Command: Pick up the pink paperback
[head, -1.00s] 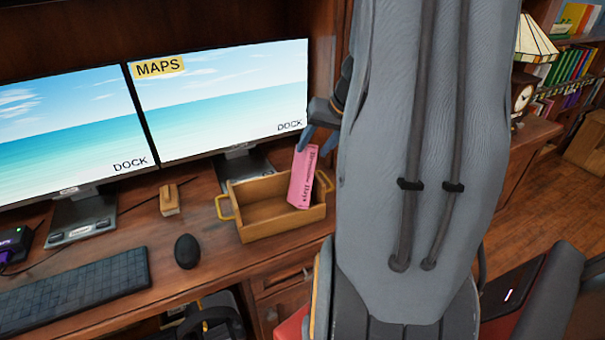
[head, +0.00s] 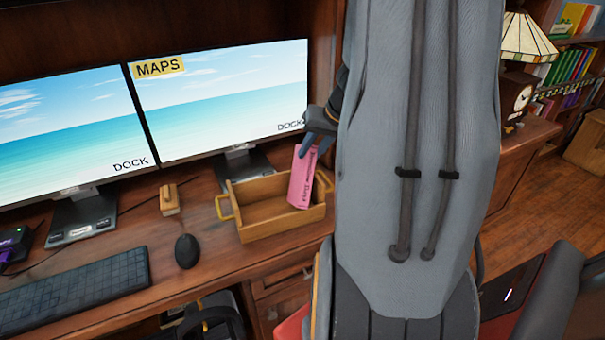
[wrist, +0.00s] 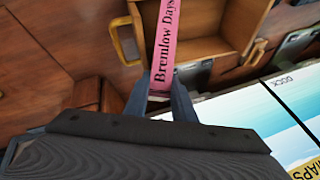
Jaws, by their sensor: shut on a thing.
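The pink paperback (head: 303,178) is held by its top end in my gripper (head: 314,142), which is shut on it. The book hangs tilted over the right part of a wooden tray (head: 262,228) with yellow handles. I cannot tell whether its lower end touches the tray. In the wrist view, the spine of the pink paperback (wrist: 168,45) reads "Bremlow Days" and stands between the fingers of my gripper (wrist: 165,85). The wooden tray (wrist: 205,47) shows behind it. My arm hides the desk to the right of the tray in the head view.
Two monitors (head: 220,95) stand behind the tray. A black mouse (head: 187,251), a keyboard (head: 75,285) and a small wooden block (head: 169,200) lie to its left. A lamp (head: 527,38) and a clock (head: 517,97) stand at the right.

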